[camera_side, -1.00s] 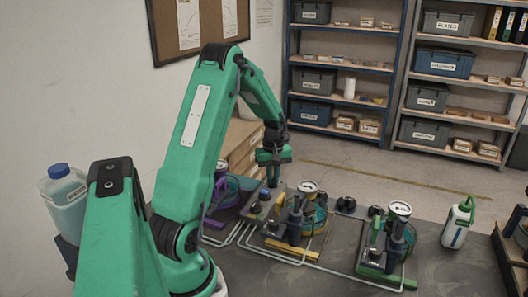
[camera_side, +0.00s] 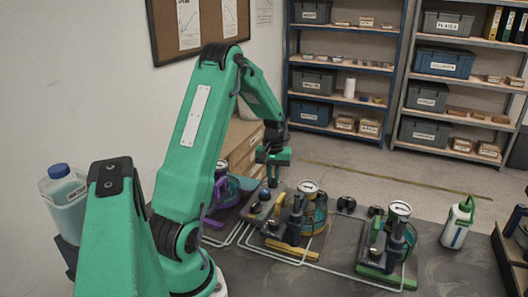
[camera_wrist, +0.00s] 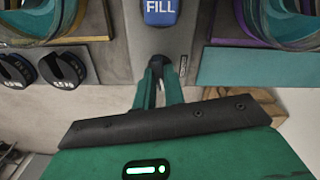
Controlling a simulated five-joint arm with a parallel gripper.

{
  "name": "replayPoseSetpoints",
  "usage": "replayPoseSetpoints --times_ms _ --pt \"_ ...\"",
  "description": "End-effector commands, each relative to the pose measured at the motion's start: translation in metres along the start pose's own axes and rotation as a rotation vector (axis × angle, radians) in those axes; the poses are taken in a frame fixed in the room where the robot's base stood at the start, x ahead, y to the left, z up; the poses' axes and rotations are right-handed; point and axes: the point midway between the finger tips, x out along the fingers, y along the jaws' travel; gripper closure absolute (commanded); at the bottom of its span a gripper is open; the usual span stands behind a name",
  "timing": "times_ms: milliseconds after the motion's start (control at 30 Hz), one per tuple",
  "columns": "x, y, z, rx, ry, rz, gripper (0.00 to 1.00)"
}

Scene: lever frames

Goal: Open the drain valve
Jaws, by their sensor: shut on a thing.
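In the wrist view my gripper (camera_wrist: 159,76) reaches down with its two green fingers close together. They are shut on a small dark piece, mostly hidden between them, which I take to be a valve handle. A blue block marked FILL (camera_wrist: 160,12) is just beyond the fingertips, on a grey strip. In the side view my gripper (camera_side: 274,184) is low between the purple station (camera_side: 222,196) and the yellow station (camera_side: 292,222). I cannot make out a drain marking in either view.
Two black knobs (camera_wrist: 40,69) are left of the fingers in the wrist view. White pipes run along the bench front. The bench between green station and bottle is clear.

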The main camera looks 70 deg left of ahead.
Motion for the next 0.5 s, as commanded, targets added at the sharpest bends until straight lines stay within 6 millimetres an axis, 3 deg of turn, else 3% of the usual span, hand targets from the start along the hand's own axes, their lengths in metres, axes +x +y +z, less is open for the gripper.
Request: replayPoseSetpoints --times_ms 133,167,267,500 --pt "-0.0014 0.0 0.0 -0.001 0.0 0.0 1.0" --pt "-0.0014 0.0 0.0 -0.001 0.0 0.0 0.87" --pt "-0.0012 0.0 0.0 -0.002 0.0 0.0 0.68" --pt "-0.0006 0.0 0.0 -0.002 0.0 0.0 0.67"
